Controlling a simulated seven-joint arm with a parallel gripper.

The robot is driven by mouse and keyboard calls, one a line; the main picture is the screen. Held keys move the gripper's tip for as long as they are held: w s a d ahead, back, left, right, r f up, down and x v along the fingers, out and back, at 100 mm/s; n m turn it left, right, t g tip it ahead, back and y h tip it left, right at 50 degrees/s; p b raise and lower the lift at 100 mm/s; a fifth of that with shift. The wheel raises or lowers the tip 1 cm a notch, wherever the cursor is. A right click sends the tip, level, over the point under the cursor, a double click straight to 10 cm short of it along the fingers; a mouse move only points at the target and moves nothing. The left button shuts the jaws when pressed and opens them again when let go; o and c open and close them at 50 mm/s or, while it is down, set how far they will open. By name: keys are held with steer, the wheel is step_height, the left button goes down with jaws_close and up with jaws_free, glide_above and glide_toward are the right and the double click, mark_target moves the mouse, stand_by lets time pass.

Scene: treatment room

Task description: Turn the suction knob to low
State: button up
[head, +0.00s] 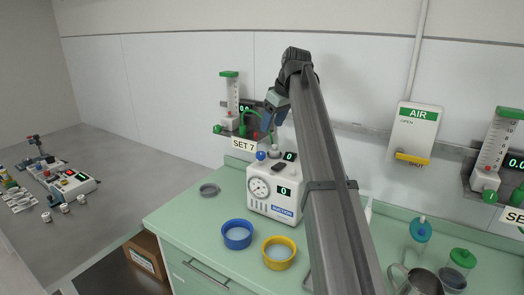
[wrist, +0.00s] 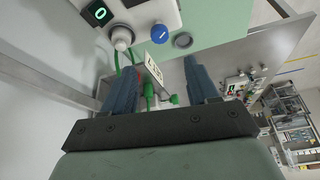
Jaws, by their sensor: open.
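The white suction unit (head: 275,186) stands on the green counter, with a round gauge, two displays reading 0 and a blue SUCTION label. A blue knob (head: 261,155) is at its top left; in the wrist view the blue knob (wrist: 160,34) shows a pale mark, but I cannot read its setting. My gripper (head: 272,126) is above and behind the unit, near the wall flowmeter, apart from the knob. In the wrist view my gripper (wrist: 162,65) has its two blue fingers spread with nothing held between them.
A flowmeter (head: 231,100) with a SET 7 sign (head: 243,145) and green tube is close to my gripper. A blue bowl (head: 237,234), yellow bowl (head: 279,252) and grey ring (head: 209,189) lie around the unit. An AIR box (head: 415,130) is on the wall.

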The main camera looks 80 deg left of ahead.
mark_target(261, 153)
steer(key=x, duration=1.2)
steer(key=shift+a+f, duration=0.15)
steer(key=shift+c, duration=0.2)
steer(key=c, duration=1)
steer(key=shift+o, duration=0.2)
